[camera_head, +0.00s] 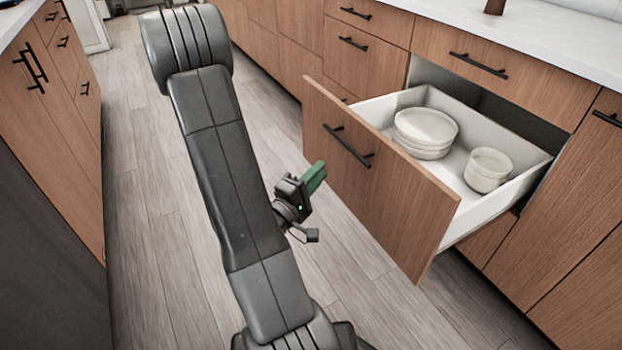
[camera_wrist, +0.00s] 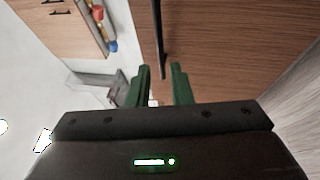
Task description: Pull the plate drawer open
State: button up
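The plate drawer (camera_head: 380,185) stands pulled well out of the wooden cabinet. Stacked white plates (camera_head: 425,130) and a stack of white bowls (camera_head: 487,168) sit inside it. Its black bar handle (camera_head: 347,147) is on the front panel. In the wrist view the handle (camera_wrist: 159,40) points down toward the gap between my green fingers. My gripper (camera_head: 316,177) is just in front of the drawer front, apart from the handle in the head view. In the wrist view my gripper (camera_wrist: 160,68) is open, its fingers spread and nothing held.
Closed drawers (camera_head: 365,60) and a white countertop (camera_head: 560,40) lie behind and above the open drawer. Another cabinet (camera_head: 60,90) stands on the left. The wooden floor (camera_head: 160,220) between the cabinet rows is clear.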

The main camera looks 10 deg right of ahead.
aim_at(345, 142)
jog(key=shift+v, duration=1.05)
jog(key=shift+d, duration=0.1)
jog(key=b+x, duration=0.1)
jog(key=x, duration=1.3)
jog(key=shift+b, duration=0.3)
